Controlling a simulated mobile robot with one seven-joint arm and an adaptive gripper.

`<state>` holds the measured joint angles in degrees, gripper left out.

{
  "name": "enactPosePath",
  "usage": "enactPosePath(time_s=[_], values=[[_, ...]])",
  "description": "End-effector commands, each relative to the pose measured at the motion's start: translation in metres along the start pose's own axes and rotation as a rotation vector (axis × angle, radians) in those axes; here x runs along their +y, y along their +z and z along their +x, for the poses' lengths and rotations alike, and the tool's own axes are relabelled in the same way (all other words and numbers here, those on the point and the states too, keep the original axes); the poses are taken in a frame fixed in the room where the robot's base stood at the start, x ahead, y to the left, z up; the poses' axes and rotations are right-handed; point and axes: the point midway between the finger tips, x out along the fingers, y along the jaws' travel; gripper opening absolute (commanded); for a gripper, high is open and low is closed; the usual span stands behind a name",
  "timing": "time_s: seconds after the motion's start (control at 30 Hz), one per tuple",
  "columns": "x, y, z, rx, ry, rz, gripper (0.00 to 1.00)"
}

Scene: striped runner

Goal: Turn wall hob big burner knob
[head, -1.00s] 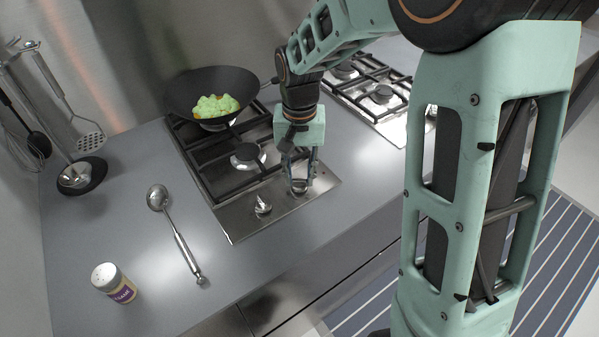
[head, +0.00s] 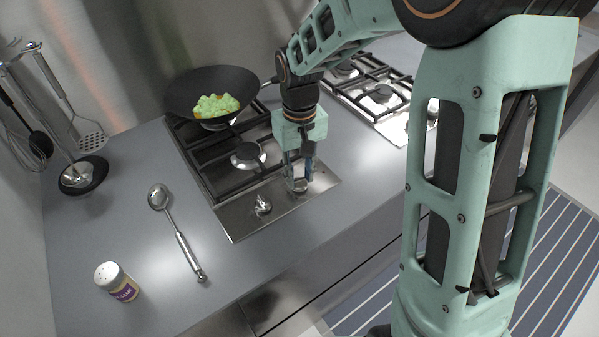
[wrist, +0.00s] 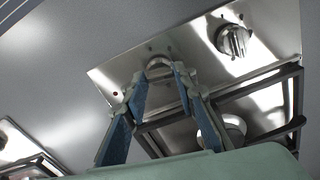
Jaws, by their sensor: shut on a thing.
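The hob (head: 236,219) nearest the wall end has two metal knobs on its front strip. My gripper (head: 298,181) points down at the right knob (head: 299,187), its fingers shut on it. In the wrist view my gripper (wrist: 163,75) shows its blue-padded fingers on either side of this knob (wrist: 158,62). The left knob (head: 263,204) stands free, and it also shows in the wrist view (wrist: 232,40). I cannot tell which knob serves the big burner. The fingers partly hide the right knob.
A dark wok (head: 185,93) with green and orange food stands on the rear burner. The front burner (head: 248,156) is bare. A second hob (head: 380,98) is behind my arm.

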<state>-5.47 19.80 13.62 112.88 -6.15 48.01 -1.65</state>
Motion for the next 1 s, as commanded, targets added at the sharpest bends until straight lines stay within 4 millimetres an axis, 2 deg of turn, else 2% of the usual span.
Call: enactPosePath(time_s=[0.27,0.3,0.43,0.77,0.87,1.0], values=[[0.0,0.0,0.0,0.001,0.0,0.0,0.01],[0.0,0.0,0.0,0.001,0.0,0.0,0.29],[0.0,0.0,0.0,0.001,0.0,0.0,0.43],[0.0,-0.001,-0.003,0.002,0.001,0.001,0.43],[0.0,-0.001,-0.013,0.004,0.002,0.001,0.43],[0.001,-0.002,-0.039,0.006,0.002,0.001,0.43]])
